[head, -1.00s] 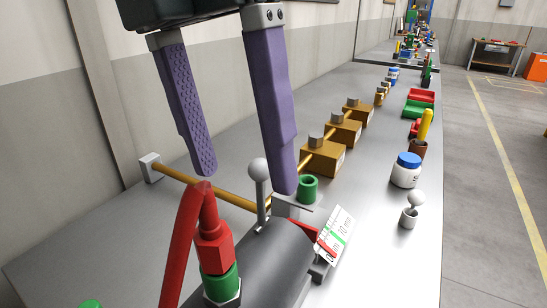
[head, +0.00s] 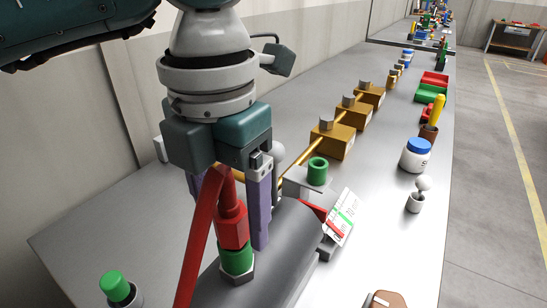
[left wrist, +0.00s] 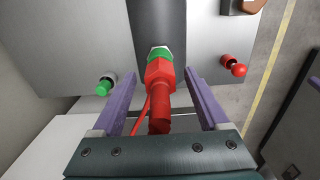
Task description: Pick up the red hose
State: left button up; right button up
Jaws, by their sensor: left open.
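The red hose (head: 202,238) ends in a red hexagonal fitting (head: 232,228) joined to a green ring (head: 237,260) on a grey cylindrical body (head: 282,248). My left gripper (head: 228,215) points down with its purple fingers on either side of the hose end. In the left wrist view the hose end (left wrist: 159,85) stands between the open fingers (left wrist: 160,100), with a gap on each side. The thin red hose run hangs down beside the fitting. My right gripper is not in view.
A white tag (head: 340,218) and a green socket (head: 317,171) are beside the cylinder. A green-capped knob (head: 115,287) stands at the front left. Brass blocks (head: 331,139) line the bench behind. A blue-lidded jar (head: 415,154) and a grey ball-topped pin (head: 415,200) stand to the right.

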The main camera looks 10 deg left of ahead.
pick_arm(q)
jog(key=shift+c, duration=0.3)
grip_shut()
dwell(0.3)
